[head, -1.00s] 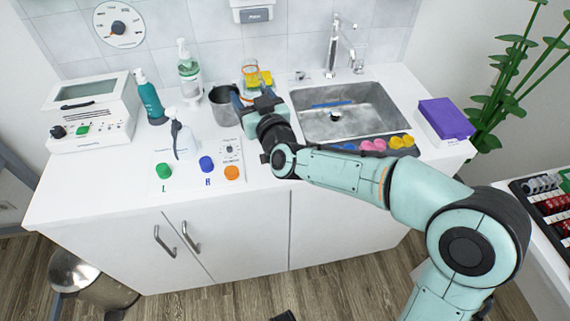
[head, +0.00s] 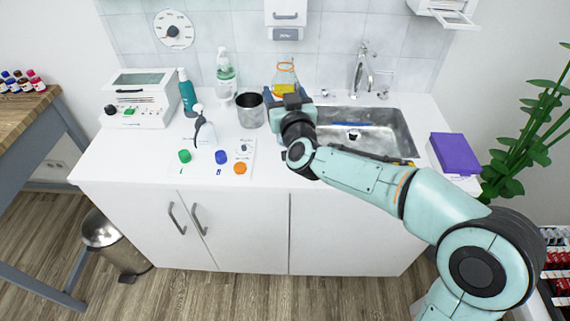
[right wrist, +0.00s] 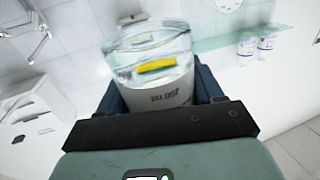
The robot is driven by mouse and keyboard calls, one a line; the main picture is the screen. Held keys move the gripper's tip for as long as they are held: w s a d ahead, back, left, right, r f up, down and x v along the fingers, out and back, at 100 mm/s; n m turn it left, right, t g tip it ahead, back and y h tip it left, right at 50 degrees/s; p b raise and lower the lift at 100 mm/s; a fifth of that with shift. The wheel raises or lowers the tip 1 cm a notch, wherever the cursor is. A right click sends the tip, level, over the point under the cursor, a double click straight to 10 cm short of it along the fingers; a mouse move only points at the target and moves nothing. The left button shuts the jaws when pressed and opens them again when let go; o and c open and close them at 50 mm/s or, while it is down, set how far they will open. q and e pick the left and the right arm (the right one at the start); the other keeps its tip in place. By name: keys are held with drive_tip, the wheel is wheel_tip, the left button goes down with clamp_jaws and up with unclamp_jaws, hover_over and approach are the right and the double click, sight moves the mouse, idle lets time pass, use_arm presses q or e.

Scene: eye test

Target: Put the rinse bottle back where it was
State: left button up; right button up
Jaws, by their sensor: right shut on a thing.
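A white squeeze bottle with a dark nozzle, which looks like the rinse bottle (head: 205,133), stands upright on the counter behind the colored knobs. My right gripper (head: 291,100) is to its right, at the sink's left edge, apart from it. My left gripper is not in view.
A dark grey cup (head: 250,112), a clear pump bottle (head: 225,82) and a teal bottle (head: 187,96) stand left of my gripper. A white device (head: 140,100) is at the far left. The sink (head: 385,132) and a purple box (head: 455,153) are right.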

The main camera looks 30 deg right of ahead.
use_arm(q)
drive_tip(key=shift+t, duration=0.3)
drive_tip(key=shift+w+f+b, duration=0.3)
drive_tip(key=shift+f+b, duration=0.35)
drive_tip(key=shift+b, duration=0.1)
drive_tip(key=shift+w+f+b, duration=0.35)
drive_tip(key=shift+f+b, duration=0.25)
drive_tip(key=shift+b, duration=0.1)
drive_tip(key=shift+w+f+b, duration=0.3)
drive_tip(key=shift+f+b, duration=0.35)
drive_tip(key=shift+b, duration=0.1)
use_arm(e)
drive_tip(key=shift+f, duration=9.6)
drive_tip(key=shift+f, duration=0.15)
drive_tip(key=o, duration=1.1)
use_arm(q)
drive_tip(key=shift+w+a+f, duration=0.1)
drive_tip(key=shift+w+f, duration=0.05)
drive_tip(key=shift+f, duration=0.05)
use_arm(e)
drive_tip(key=shift+o, duration=0.2)
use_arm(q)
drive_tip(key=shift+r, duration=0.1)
